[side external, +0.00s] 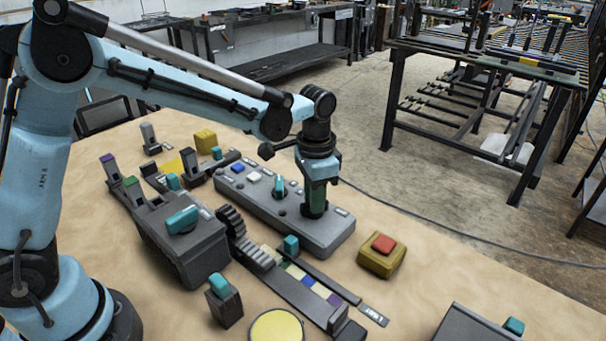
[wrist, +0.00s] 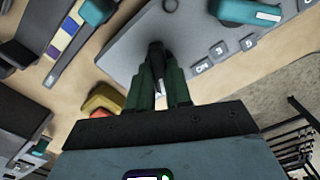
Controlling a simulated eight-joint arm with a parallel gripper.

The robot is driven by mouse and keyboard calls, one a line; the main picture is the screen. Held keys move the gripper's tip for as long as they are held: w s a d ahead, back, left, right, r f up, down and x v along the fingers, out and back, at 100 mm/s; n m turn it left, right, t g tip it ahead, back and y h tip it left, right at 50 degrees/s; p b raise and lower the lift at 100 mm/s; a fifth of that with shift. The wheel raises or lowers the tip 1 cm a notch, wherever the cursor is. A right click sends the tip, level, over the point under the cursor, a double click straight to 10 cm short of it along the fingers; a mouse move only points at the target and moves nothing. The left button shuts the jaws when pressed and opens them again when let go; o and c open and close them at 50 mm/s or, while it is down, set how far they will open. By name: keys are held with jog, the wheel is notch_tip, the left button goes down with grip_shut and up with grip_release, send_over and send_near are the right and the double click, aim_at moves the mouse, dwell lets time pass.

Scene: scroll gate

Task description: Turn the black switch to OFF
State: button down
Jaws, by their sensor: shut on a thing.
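The black switch (wrist: 156,58) sits at the end of a grey control panel (side external: 245,208) in the wrist view. My gripper (wrist: 162,80) has its dark green fingers on both sides of the switch and is shut on it. In the side external view, my gripper (side external: 314,205) points down onto the panel's right part and hides the switch. White labels (wrist: 203,67) line the panel edge beside the switch; one seems to read ON. I cannot tell which position the switch points to.
A teal knob (side external: 279,186) stands on the same panel, left of my gripper. A yellow box with a red button (side external: 382,245) stands to the right. A slider track (side external: 300,285) lies in front. A grey box with a teal handle (side external: 182,235) stands left.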

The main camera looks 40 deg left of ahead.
jog(key=shift+m, duration=1.5)
jog(key=c, duration=1)
grip_release()
jog(key=shift+c, duration=0.2)
jog(key=shift+r, duration=0.15)
notch_tip(320, 180, up, 12)
jog(key=s+a+f+n+t, duration=0.1)
jog(key=s+a+n+t, duration=0.1)
jog(key=s+a, duration=0.1)
jog(key=s+a+f+n+t, duration=0.1)
jog(key=s+a+n+t, duration=0.1)
jog(key=s, duration=0.4)
jog(key=s+a+f+n+t, duration=0.1)
jog(key=s+a+n+t, duration=0.1)
jog(key=s+a+n, duration=0.2)
jog(key=shift+s+f+t, duration=0.25)
jog(key=shift+f+t, duration=0.05)
jog(key=shift+s+a+f+n, duration=0.15)
jog(key=shift+s+f+n, duration=0.25)
